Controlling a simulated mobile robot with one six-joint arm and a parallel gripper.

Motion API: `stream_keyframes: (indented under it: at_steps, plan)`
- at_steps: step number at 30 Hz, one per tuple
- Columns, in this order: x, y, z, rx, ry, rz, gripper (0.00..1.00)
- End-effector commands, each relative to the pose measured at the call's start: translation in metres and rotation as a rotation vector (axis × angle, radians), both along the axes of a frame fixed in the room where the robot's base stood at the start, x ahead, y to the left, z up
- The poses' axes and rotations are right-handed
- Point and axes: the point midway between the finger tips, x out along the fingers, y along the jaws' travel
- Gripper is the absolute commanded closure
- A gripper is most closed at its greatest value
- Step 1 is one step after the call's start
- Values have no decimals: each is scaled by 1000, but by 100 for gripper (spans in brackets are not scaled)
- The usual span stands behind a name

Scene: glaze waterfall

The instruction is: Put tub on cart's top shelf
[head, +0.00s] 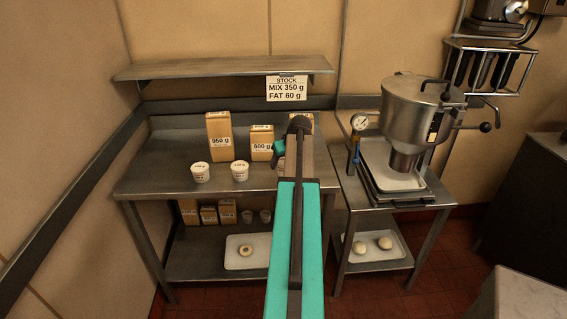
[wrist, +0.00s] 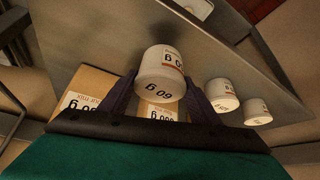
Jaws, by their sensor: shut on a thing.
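A white tub (wrist: 162,72) marked 60 g sits between the two fingers of my gripper (wrist: 162,95) in the wrist view. My gripper is shut on it. In the head view my gripper (head: 292,150) is over the right part of the steel table, and my arm hides the held tub. Two more white tubs, the left one (head: 200,172) and the right one (head: 239,171), stand on the table. They also show in the wrist view, the nearer one (wrist: 222,94) and the farther one (wrist: 257,111). I cannot tell which piece here is the cart.
The steel table (head: 150,180) holds tan boxes, one marked 950 g (head: 219,137) and one marked 500 g (head: 262,143). An empty shelf (head: 220,68) hangs above. A smaller stand (head: 345,185) with a steel hopper machine (head: 415,105) is at right. A pale top (head: 530,295) shows lower right.

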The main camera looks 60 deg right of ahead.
Motion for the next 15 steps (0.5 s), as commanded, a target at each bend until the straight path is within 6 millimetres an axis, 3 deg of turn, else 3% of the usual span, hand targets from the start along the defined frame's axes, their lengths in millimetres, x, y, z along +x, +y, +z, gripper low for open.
stream_keyframes:
  at_steps: [15]
  plan:
    - [-42,59,5,-2,-1,0,69]
